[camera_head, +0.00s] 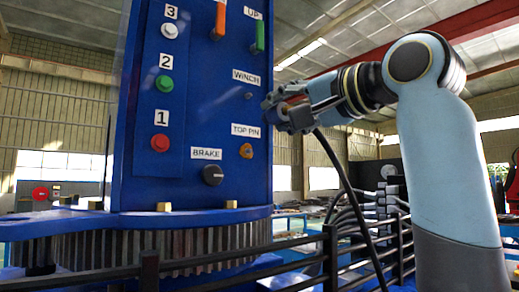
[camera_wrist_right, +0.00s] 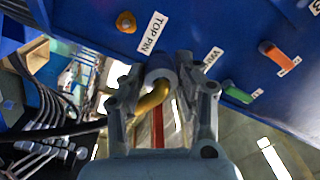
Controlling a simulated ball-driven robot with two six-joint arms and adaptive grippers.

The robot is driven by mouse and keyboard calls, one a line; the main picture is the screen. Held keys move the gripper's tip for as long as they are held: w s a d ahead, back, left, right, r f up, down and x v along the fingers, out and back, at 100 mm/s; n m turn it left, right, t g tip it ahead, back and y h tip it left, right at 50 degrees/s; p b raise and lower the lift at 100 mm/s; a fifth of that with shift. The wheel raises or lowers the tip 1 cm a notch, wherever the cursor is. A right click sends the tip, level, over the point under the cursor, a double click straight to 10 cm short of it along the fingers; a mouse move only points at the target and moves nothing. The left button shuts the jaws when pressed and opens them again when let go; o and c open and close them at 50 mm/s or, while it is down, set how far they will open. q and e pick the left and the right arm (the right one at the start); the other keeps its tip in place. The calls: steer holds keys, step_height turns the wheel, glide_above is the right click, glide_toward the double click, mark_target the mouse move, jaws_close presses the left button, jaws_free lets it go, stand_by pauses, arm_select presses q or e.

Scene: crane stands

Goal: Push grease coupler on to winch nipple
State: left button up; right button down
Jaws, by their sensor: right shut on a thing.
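My right gripper (camera_head: 276,104) is shut on the grease coupler, just to the right of the blue panel's edge in the head view. In the wrist view the coupler (camera_wrist_right: 160,68) is a grey cylinder with a yellow bent part (camera_wrist_right: 152,98), held between the two fingers. A black hose (camera_head: 338,165) hangs down from the gripper. The winch nipple (camera_head: 249,96) is a small stub below the WINCH label (camera_head: 246,77), a little left of the fingertips. A gap shows between them in the head view. In the wrist view the nipple is hidden. My left gripper is not in view.
The blue panel (camera_head: 203,100) also carries the TOP PIN fitting (camera_head: 246,151), a black BRAKE knob (camera_head: 213,175), numbered buttons and orange and green levers. A toothed ring (camera_head: 170,250) lies below it. A dark railing (camera_head: 300,248) runs in front; several black hoses hang at right.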

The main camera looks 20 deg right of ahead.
step_height(320, 180, up, 6)
steer(key=s, duration=0.2)
steer(key=x, duration=0.5)
steer(key=shift+w+d+f, duration=0.1)
steer(key=shift+d, duration=0.15)
steer(key=shift+w, duration=0.4)
steer(key=shift+x, duration=1.05)
steer(key=c, duration=0.9)
jaws_free()
steer(key=shift+s, duration=0.1)
steer(key=shift+o, duration=0.2)
steer(key=shift+s, duration=0.1)
steer(key=shift+v, duration=2.4)
steer(key=shift+f, duration=0.1)
